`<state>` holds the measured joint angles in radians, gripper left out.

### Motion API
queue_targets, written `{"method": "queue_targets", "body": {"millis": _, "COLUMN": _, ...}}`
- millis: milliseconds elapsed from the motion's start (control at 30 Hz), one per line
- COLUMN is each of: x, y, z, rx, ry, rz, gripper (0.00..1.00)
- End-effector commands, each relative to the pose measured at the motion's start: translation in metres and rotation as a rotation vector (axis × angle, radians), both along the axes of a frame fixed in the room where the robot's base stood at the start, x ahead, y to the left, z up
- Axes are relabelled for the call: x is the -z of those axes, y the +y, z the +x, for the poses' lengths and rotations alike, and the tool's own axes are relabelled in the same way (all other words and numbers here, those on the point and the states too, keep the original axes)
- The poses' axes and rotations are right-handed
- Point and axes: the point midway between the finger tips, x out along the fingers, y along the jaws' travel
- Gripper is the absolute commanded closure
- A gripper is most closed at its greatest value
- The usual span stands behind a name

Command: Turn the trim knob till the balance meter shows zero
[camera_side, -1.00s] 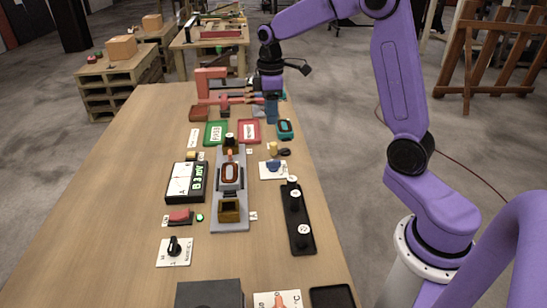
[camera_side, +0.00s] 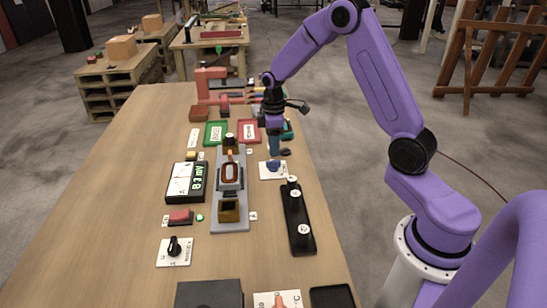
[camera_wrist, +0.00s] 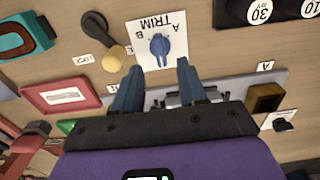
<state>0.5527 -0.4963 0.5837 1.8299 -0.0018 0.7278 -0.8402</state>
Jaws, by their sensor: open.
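The blue trim knob (camera_wrist: 159,45) sits on a white plate (camera_wrist: 175,27) marked TRIM, A and B in the wrist view. In the side view the white plate (camera_side: 265,172) is right of the grey conveyor. My gripper (camera_wrist: 158,72) is open, its two blue fingers apart and empty, with the knob just beyond the fingertips. In the side view my gripper (camera_side: 274,152) is above the knob, covering part of it; I cannot tell the exact gap. The balance meter (camera_side: 183,182), a black box with a white face and green digits, stands left of the conveyor; the digits look like 8.3 mV.
A yellow-tipped dark lever (camera_wrist: 112,58) is beside the plate. A black strip with round numbered weights (camera_side: 297,218) lies in front on the right. Red (camera_wrist: 62,96) and green trays lie behind. Bare tabletop is at far left.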

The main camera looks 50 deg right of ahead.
Motion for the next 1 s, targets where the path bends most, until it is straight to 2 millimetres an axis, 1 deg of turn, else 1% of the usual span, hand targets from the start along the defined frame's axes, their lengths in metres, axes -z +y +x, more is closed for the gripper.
{"method": "queue_targets", "body": {"millis": 33, "x": 0.01, "y": 0.0, "z": -0.001, "rx": 0.0, "ry": 0.005, "rz": 0.001, "gripper": 0.58}}
{"method": "queue_targets", "body": {"millis": 100, "x": 0.022, "y": 0.0, "z": -0.001, "rx": 0.001, "ry": 0.004, "rz": 0.0, "gripper": 0.58}}
{"method": "queue_targets", "body": {"millis": 300, "x": 0.045, "y": 0.0, "z": 0.0, "rx": 0.0, "ry": 0.002, "rz": -0.001, "gripper": 0.58}}
{"method": "queue_targets", "body": {"millis": 467, "x": 0.053, "y": 0.0, "z": 0.0, "rx": 0.0, "ry": 0.0, "rz": 0.0, "gripper": 0.58}}
{"method": "queue_targets", "body": {"millis": 733, "x": 0.054, "y": 0.0, "z": 0.0, "rx": 0.0, "ry": -0.001, "rz": -0.001, "gripper": 0.58}}
{"method": "queue_targets", "body": {"millis": 767, "x": 0.054, "y": 0.0, "z": 0.0, "rx": 0.0, "ry": -0.001, "rz": -0.001, "gripper": 0.65}}
{"method": "queue_targets", "body": {"millis": 800, "x": 0.054, "y": 0.0, "z": 0.0, "rx": 0.0, "ry": -0.001, "rz": -0.001, "gripper": 0.78}}
{"method": "queue_targets", "body": {"millis": 867, "x": 0.054, "y": 0.0, "z": 0.0, "rx": 0.001, "ry": -0.001, "rz": -0.001, "gripper": 0.98}}
{"method": "queue_targets", "body": {"millis": 900, "x": 0.054, "y": 0.0, "z": 0.0, "rx": 0.001, "ry": -0.001, "rz": -0.001, "gripper": 1.0}}
{"method": "queue_targets", "body": {"millis": 1000, "x": 0.054, "y": 0.0, "z": 0.0, "rx": 0.001, "ry": -0.001, "rz": -0.001, "gripper": 1.0}}
